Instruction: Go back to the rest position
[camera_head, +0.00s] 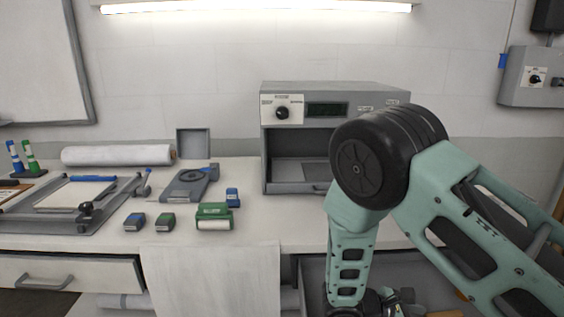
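My teal arm reaches in from the right side, bends at a large black joint, and runs down past the front edge of the workbench. Dark parts at its lower end, which seem to belong to my gripper (384,302), show at the bottom edge of the picture. The fingers cannot be made out, so whether it is open, shut or holding something is hidden. The grey press (335,99), with a dial, a dark display and an open front bay, stands on the bench behind my arm. My arm covers its right part.
The workbench (262,222) holds a paper trimmer (25,222), a grey device (185,190), a green stamp (213,222), small blue and green blocks, and a white roll (118,155). A closed drawer (70,275) is front left. An open grey drawer or bin (312,275) lies below the bench beside my forearm.

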